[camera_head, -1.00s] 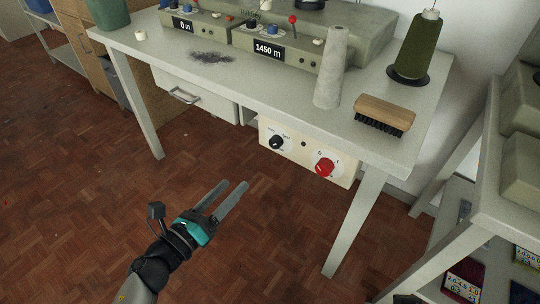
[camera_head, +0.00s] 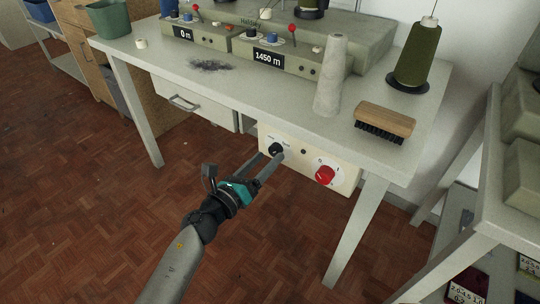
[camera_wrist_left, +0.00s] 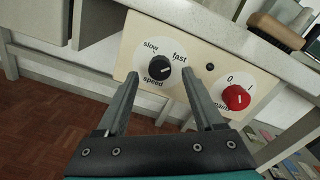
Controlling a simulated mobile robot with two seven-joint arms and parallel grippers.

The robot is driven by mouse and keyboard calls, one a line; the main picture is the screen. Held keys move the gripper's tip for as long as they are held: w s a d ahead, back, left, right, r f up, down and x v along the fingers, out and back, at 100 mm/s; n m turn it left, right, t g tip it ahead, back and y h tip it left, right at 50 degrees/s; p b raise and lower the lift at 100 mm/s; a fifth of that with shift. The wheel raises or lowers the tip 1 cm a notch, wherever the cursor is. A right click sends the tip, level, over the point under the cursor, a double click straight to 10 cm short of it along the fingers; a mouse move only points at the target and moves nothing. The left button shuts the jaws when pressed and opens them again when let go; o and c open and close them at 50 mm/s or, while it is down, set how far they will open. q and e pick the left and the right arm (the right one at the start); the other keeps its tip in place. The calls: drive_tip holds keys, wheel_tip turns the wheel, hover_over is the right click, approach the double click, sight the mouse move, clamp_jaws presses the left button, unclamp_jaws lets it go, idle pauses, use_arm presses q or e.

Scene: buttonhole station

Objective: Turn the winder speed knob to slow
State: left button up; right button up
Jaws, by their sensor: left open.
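The winder speed knob (camera_head: 276,149) is a black knob on a white dial, on a cream panel (camera_wrist_left: 199,41) under the table's front edge. In the left wrist view the knob (camera_wrist_left: 159,69) has a white pointer mark aimed up and right, towards the word "fast". "Slow" is printed at the dial's upper left and "speed" below. My left gripper (camera_head: 270,160) is open, its fingers pointing at the panel. In the left wrist view its fingertips (camera_wrist_left: 171,75) stand on either side of the knob, seemingly short of it. My right gripper is not in view.
A red mains knob (camera_head: 324,175) sits on the same panel to the right, with a small dark button (camera_wrist_left: 210,67) between. The table leg (camera_head: 355,232) stands right of the panel. A brush (camera_head: 385,122) and grey cone (camera_head: 331,78) stand above. The floor in front is clear.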

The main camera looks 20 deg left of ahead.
use_arm(q)
drive_tip(key=shift+x, duration=1.15)
clamp_jaws()
